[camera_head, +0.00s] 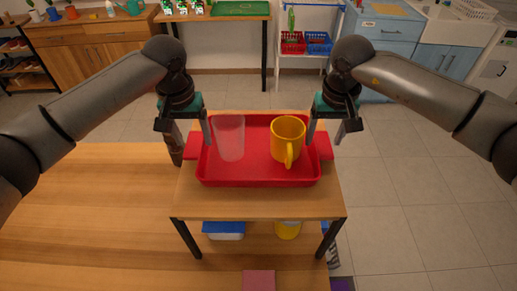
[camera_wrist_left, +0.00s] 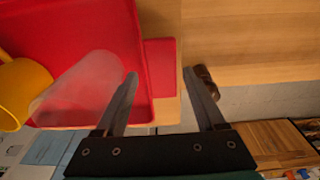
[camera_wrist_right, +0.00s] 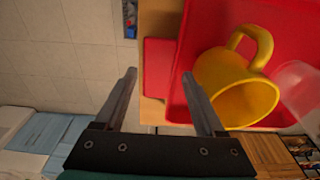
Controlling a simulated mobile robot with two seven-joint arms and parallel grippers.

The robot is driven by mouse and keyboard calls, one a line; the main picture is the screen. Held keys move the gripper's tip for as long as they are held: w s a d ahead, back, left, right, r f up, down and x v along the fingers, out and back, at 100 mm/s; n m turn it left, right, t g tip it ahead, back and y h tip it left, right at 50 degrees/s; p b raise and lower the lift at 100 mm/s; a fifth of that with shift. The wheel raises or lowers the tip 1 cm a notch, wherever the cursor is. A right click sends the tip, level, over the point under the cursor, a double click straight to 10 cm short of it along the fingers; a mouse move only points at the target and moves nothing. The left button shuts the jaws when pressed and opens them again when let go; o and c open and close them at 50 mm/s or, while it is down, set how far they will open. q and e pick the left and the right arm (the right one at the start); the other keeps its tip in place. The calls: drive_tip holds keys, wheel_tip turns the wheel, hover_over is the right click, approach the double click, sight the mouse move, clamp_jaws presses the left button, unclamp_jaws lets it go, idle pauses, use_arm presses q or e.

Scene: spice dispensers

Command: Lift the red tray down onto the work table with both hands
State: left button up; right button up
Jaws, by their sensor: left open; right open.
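The red tray (camera_head: 255,178) lies flat on a small raised wooden stand (camera_head: 258,203) with black legs. It carries a clear cup (camera_head: 229,138) on the left and a yellow mug (camera_head: 287,136) on the right. My left gripper (camera_head: 192,142) is open at the tray's left handle, which shows between its fingers in the left wrist view (camera_wrist_left: 160,62). My right gripper (camera_head: 324,142) is open at the right handle, which shows between its fingers in the right wrist view (camera_wrist_right: 158,62). Neither gripper is closed on a handle. The wooden work table (camera_head: 90,215) is at the left and front.
A brown object (camera_head: 174,146) stands beside my left gripper, partly hidden. A blue-and-white box (camera_head: 224,230) and a yellow container (camera_head: 288,230) sit under the stand. A pinkish flat item (camera_head: 258,281) lies at the front. The table's left part is clear.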

use_arm(q)
drive_tip(key=shift+w+f, duration=0.1)
drive_tip(key=shift+f, duration=0.5)
use_arm(e)
drive_tip(key=shift+f, duration=0.6)
use_arm(q)
drive_tip(key=shift+c, duration=0.4)
use_arm(e)
drive_tip(key=shift+c, duration=0.4)
use_arm(q)
drive_tip(key=c, duration=1)
use_arm(e)
drive_tip(key=c, duration=1)
use_arm(q)
clamp_jaws()
use_arm(e)
clamp_jaws()
drive_tip(key=shift+w+r, duration=0.1)
